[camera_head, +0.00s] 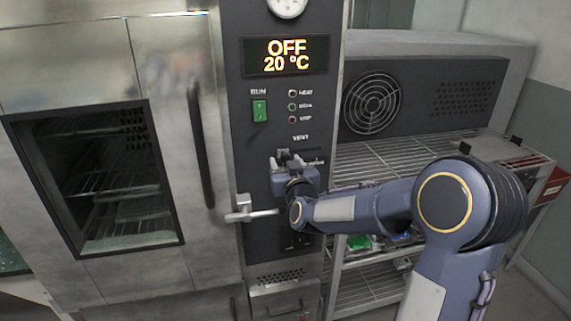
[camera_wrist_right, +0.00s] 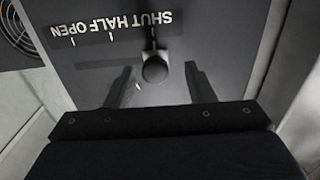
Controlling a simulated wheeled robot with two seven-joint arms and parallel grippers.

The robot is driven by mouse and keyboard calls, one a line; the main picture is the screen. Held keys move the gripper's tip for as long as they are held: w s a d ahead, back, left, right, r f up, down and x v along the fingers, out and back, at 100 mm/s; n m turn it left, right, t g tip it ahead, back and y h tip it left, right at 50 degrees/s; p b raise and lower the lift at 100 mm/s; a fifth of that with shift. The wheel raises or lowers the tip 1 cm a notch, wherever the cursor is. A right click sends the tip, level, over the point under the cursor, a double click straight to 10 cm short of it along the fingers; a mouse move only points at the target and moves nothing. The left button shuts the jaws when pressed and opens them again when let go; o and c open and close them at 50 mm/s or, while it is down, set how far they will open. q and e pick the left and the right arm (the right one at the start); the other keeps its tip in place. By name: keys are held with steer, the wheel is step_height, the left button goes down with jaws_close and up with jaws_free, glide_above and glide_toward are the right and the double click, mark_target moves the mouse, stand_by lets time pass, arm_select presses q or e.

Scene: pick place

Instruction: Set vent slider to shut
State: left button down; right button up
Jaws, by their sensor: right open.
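The vent slider knob (camera_wrist_right: 155,70) is a dark round knob on the dark panel. In the right wrist view the lettering SHUT HALF OPEN (camera_wrist_right: 112,36) is upside down, with SHUT at its right end. The knob lines up with the tick by SHUT. My right gripper (camera_wrist_right: 160,85) is open, with one finger on each side of the knob and visible gaps to both. In the head view my right gripper (camera_head: 293,158) is at the panel just below the VENT label (camera_head: 300,138) and hides the slider. My left gripper is out of view.
A green RUN switch (camera_head: 259,110) and a display (camera_head: 287,55) reading OFF 20 °C are above. A lever handle (camera_head: 250,214) sticks out left of my right wrist. The oven door handle (camera_head: 202,145) is further left. A wire rack (camera_head: 375,162) stands to the right.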

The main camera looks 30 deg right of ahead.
steer(key=b+v, duration=0.1)
steer(key=v, duration=0.6)
steer(key=shift+s+a+b, duration=0.15)
steer(key=shift+s+b, duration=0.1)
steer(key=shift+b, duration=0.05)
